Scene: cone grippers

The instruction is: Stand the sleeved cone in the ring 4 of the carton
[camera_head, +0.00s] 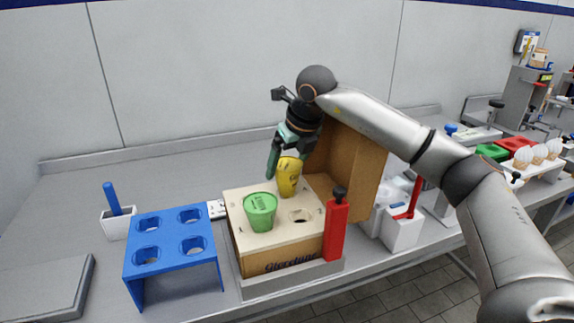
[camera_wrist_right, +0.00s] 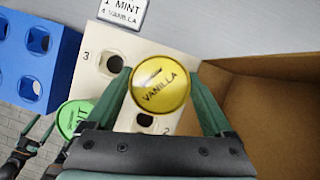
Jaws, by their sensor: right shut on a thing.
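The yellow sleeved cone marked vanilla (camera_head: 288,180) is at the back right of the carton's top (camera_head: 240,205). My right gripper (camera_head: 287,150) is shut on it from above; in the right wrist view the round lid (camera_wrist_right: 161,85) sits between both fingers. The cone looks slightly tilted in the head view. It covers the back-right place, presumably ring 4; I cannot tell whether its tip is inside. Ring 3 (camera_wrist_right: 110,63) and ring 2 (camera_head: 300,216) are empty.
A green mint cone (camera_head: 261,210) stands at the carton's front left. A blue rack (camera_head: 150,225) with empty holes is left.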

